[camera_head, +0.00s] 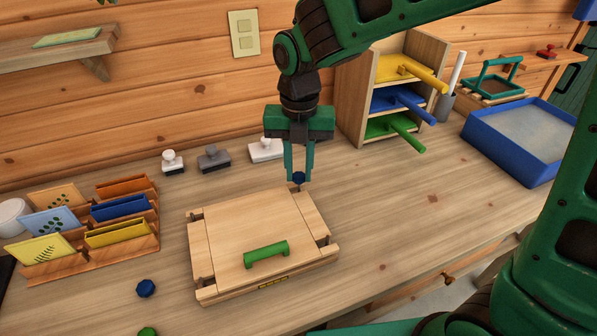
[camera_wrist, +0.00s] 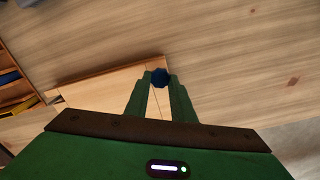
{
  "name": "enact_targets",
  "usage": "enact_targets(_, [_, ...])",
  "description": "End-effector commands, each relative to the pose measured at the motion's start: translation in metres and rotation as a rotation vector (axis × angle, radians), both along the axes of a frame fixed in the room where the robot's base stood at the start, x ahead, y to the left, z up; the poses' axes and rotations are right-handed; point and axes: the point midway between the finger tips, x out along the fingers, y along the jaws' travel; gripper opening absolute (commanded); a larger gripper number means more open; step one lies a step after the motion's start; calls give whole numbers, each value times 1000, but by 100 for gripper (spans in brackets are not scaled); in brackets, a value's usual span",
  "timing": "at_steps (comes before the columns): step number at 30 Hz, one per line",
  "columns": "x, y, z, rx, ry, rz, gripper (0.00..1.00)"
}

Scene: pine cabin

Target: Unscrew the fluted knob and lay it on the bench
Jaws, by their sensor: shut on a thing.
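My gripper (camera_head: 299,177) is shut on a dark blue fluted knob (camera_head: 299,179), pointing down at the back right corner of a wooden press (camera_head: 235,228). In the wrist view the knob (camera_wrist: 160,77) sits between the fingertips by the corner of the press (camera_wrist: 100,88). I cannot tell if the knob still touches a bolt there. The press has a green handle (camera_head: 266,254) on its lid. Another blue knob (camera_head: 146,288) lies on the bench (camera_head: 400,235) left of the press, and a green knob (camera_head: 148,331) is cut by the bottom edge.
A card rack (camera_head: 148,243) stands on the left. Several stamps (camera_head: 214,158) line the wall behind. A shelf (camera_head: 352,95) with coloured handled trays stands behind right, and a blue tray (camera_head: 490,150) at the far right. The bench right of the press is clear.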

Motion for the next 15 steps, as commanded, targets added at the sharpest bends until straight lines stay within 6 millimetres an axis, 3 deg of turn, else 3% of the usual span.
enact_targets(15, [-2, 1, 34, -1, 4, 3, 0])
